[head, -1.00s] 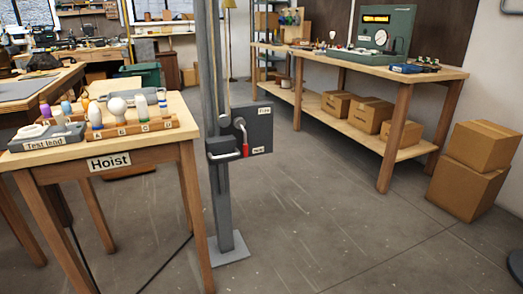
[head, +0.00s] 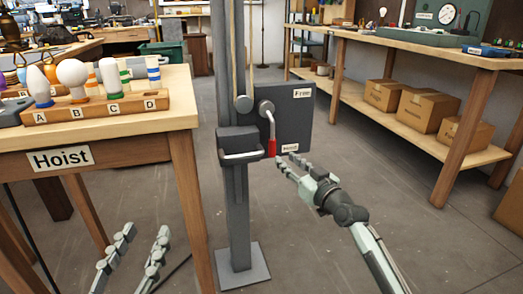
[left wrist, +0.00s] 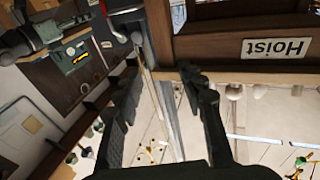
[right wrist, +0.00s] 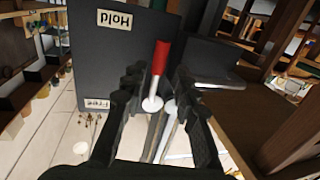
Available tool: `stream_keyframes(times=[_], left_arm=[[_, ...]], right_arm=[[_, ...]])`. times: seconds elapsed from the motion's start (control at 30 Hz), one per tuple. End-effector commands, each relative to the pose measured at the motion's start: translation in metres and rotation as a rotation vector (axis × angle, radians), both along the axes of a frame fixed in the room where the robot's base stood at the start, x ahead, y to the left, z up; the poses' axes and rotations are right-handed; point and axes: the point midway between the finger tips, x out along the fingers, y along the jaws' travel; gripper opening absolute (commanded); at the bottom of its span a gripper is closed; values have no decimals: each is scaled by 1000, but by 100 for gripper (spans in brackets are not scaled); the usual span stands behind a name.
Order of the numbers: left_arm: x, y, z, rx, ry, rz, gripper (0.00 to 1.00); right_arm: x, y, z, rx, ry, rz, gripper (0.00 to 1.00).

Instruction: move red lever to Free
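The red lever (head: 271,147) hangs from a round pivot on a dark grey box (head: 290,112) mounted on the hoist post. Its red grip points down, beside the lower label, which reads Hold in the right wrist view (right wrist: 115,20). The Free label (head: 303,93) is at the top of the box. My right gripper (head: 287,163) is open just below and right of the red grip. In the right wrist view, the red grip (right wrist: 160,57) shows between the parted fingers; contact is not visible. My left gripper (head: 145,245) is open and empty, low beside the table.
The Hoist table (head: 130,145) stands left of the post (head: 227,60), with a lettered rack (head: 95,110) of bulbs on it. A grey bracket with a metal bar (head: 240,152) sticks out left of the lever. A workbench with boxes (head: 425,110) stands right. The floor between is clear.

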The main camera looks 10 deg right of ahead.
Motion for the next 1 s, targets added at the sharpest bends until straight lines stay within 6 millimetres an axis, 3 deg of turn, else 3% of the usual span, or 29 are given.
stream_keyframes(times=[0.5,0.87,1.0], left_arm=[[-15,-12,44,-102,-193,-32,40],[-18,-13,51,-118,-222,-36,40],[-17,-13,51,-118,-222,-36,40]], right_arm=[[68,15,3,4,-8,-1,29],[76,17,2,2,-7,-1,29],[76,17,2,2,-7,-1,15]])
